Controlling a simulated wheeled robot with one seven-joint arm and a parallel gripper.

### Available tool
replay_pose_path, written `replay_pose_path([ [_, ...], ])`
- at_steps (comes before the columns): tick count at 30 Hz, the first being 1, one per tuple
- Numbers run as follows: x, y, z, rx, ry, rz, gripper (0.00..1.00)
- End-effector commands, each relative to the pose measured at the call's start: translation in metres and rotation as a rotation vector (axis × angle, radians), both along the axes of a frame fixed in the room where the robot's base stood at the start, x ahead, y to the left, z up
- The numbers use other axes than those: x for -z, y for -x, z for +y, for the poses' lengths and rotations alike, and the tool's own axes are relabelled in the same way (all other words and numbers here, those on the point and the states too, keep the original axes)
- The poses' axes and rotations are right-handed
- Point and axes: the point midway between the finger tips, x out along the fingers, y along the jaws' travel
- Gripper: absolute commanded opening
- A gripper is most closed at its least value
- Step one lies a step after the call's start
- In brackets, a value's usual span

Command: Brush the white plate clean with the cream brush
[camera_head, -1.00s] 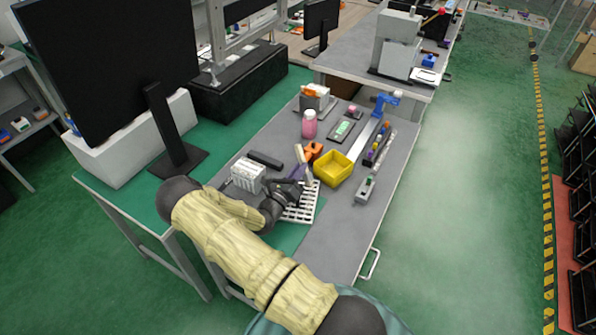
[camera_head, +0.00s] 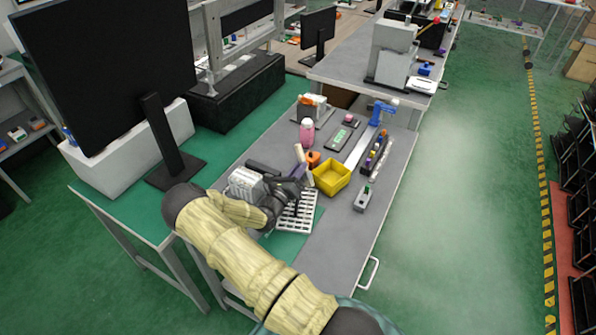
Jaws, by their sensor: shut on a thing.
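The white plate (camera_head: 299,218) is a slotted, grid-like panel lying on the grey table, with a green mat under its near side. My gripper (camera_head: 297,176) is over the far left part of the plate. It is shut on the cream brush (camera_head: 299,153), whose cream end sticks up above the jaws. The lower end of the brush is hidden by my gripper, so I cannot tell whether it touches the plate. My arm covers the plate's left side.
A yellow bin (camera_head: 331,178) stands right behind the plate, with an orange object (camera_head: 313,158) beside it. A white block-like unit (camera_head: 246,186) stands left of my gripper. A small grey switch box (camera_head: 363,198) is at the right. The table's front right is clear.

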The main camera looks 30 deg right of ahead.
Motion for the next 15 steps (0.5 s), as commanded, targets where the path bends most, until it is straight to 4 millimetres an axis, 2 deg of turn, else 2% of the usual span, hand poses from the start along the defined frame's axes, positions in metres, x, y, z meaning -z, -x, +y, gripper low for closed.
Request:
replay_pose_path([
  [15,-0.001,-0.024,-0.022,0.000,0.000,0.001,0.00],
])
